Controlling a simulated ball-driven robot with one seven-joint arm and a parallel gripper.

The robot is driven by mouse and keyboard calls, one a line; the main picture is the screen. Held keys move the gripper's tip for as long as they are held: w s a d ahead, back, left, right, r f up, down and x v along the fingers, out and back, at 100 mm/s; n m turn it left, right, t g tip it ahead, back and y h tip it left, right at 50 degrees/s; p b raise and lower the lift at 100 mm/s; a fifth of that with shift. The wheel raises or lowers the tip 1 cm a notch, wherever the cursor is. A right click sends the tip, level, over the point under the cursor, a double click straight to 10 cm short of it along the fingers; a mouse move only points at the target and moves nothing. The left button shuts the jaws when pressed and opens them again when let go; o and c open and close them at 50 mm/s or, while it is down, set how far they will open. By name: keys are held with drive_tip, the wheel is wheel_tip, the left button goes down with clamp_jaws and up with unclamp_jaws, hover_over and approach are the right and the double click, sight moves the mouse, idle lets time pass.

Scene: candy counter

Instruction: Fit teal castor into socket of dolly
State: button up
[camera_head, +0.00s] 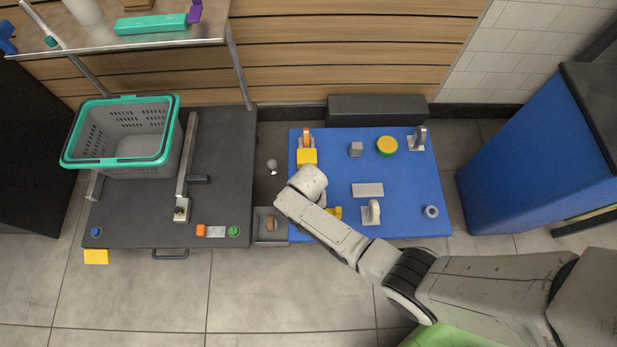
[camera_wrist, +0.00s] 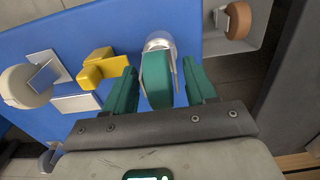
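The teal castor (camera_wrist: 156,82) stands between the fingers of my gripper (camera_wrist: 160,85) in the wrist view. Its wheel is seen nearly edge-on, with a pale metal part (camera_wrist: 160,41) at its far end. My gripper is open, with a narrow gap on each side of the wheel. In the head view my wrist (camera_head: 308,183) is over the left part of the blue mat (camera_head: 400,222) and hides the castor. A dark flat platform (camera_head: 225,170) at left may be the dolly. I cannot make out a socket for certain.
A grey basket with teal rim (camera_head: 122,168) stands on the platform. A brown-wheeled castor (camera_head: 271,223) sits in a grey tray (camera_head: 262,240). A yellow block (camera_wrist: 103,68) is near my fingers.

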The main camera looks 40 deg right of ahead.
drive_tip(key=o, duration=0.3)
wheel_tip(320, 180, up, 11)
drive_tip(key=p, duration=0.5)
drive_tip(key=shift+f, duration=0.1)
idle(0.8)
